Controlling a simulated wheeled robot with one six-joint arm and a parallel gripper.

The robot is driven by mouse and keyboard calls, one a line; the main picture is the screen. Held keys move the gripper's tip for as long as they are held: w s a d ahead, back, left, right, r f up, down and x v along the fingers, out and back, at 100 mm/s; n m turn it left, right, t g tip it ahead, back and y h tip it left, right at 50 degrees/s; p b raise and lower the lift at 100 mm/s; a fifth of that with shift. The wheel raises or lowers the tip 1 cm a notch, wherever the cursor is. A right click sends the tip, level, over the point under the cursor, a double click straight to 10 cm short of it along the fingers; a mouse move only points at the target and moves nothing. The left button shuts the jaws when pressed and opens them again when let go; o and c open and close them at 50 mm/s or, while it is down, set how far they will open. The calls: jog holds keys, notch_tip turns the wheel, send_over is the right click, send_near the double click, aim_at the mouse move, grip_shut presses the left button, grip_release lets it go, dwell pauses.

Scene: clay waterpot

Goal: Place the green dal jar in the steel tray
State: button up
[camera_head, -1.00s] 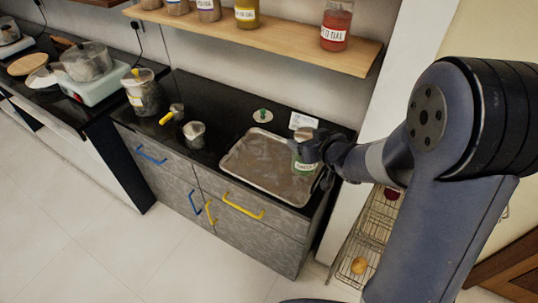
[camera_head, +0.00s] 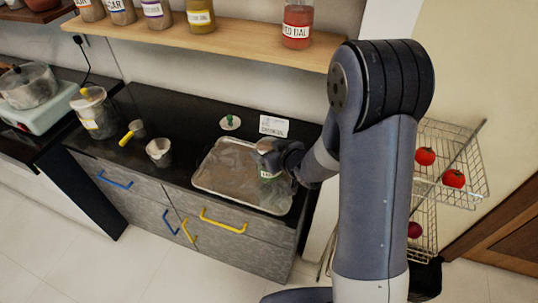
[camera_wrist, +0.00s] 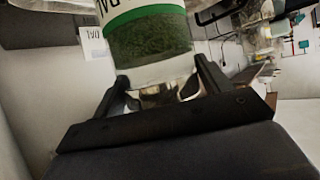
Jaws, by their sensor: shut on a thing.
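The green dal jar (camera_head: 267,173) has a green-and-white label and a pale lid. It is at the right back part of the steel tray (camera_head: 222,178), which lies on the black counter. I cannot tell whether the jar touches the tray floor. My gripper (camera_head: 271,158) is shut on the jar, reaching from the right and hiding part of it. In the wrist view the jar (camera_wrist: 150,42) sits between the two fingers of my gripper (camera_wrist: 155,85), with green contents showing and its lettering inverted. The rest of the tray looks empty.
A white label card (camera_head: 273,126) and a small green-knobbed item (camera_head: 230,121) stand behind the tray. A metal cup (camera_head: 159,152) is left of it. A shelf with jars, including a red one (camera_head: 297,24), hangs above. A wire rack (camera_head: 450,165) is at right.

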jog(key=shift+f, duration=1.2)
jog(key=o, duration=1.9)
jog(key=shift+c, duration=0.2)
jog(key=v, duration=1.2)
